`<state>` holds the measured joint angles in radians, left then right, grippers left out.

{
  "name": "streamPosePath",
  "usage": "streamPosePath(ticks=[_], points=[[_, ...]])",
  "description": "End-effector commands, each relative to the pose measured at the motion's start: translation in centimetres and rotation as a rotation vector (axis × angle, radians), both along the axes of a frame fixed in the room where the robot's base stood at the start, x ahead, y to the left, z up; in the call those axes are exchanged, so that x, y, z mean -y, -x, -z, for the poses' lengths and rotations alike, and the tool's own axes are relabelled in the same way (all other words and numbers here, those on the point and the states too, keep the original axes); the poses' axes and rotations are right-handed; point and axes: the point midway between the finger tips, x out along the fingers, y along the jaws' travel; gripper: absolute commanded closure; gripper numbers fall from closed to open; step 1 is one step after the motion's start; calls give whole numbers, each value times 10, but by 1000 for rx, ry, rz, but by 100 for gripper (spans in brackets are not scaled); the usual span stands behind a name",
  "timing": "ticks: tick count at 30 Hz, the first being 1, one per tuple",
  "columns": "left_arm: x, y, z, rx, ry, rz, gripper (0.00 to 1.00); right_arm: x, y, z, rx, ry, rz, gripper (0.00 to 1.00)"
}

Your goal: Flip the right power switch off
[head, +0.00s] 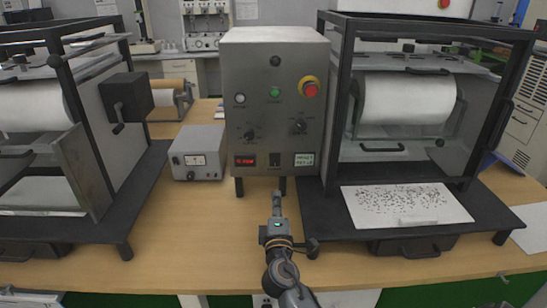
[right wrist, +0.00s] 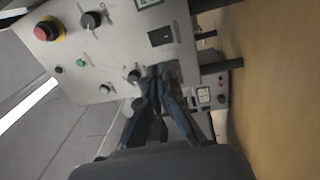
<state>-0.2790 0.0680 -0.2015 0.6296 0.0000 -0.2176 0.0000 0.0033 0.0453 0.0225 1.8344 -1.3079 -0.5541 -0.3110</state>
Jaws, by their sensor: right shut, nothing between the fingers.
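A metal control box (head: 275,85) stands upright mid-table, with a small black rocker switch (head: 275,160) low on its front, between a red display and a white-green label. The rocker also shows in the right wrist view (right wrist: 160,37). To its left, a small grey box (head: 198,152) carries a pale switch panel (head: 194,160), also visible in the right wrist view (right wrist: 204,96); switch positions are too small to tell. My right gripper (head: 277,194) is shut and empty, in front of and below the control box. In the right wrist view its fingertips (right wrist: 164,70) overlap the display area. My left gripper is out of view.
The control box also has a red emergency button (head: 311,89), a green button (head: 275,92) and knobs. Black-framed roller machines stand at left and right. A speckled white sheet (head: 405,206) lies on the right machine's base. Bare table (head: 200,215) lies left of my right gripper.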

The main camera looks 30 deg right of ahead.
Motion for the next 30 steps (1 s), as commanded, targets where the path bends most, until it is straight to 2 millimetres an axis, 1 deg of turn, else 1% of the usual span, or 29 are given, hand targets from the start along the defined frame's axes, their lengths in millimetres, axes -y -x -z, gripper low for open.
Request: streamPosePath(ticks=[2,4,10,12,14,17,19,24,26,30], points=[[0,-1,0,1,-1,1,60,-1,-2,-1,-2,15,-3,100],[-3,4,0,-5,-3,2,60,-1,-2,-1,-1,17,-3,100],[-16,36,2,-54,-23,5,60,-1,-2,-1,-1,15,-3,100],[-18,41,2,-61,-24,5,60,0,-3,-2,-1,15,-3,100],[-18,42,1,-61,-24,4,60,2,-6,-2,-1,15,-2,100],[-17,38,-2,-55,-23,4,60,8,-16,-5,0,16,-2,100],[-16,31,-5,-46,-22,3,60,14,-26,-7,0,16,-2,100],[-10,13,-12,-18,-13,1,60,33,-57,-11,0,15,-1,100],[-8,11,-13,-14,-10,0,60,41,-68,-13,0,15,-1,100],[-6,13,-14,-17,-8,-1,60,55,-91,-15,0,14,-2,100]])
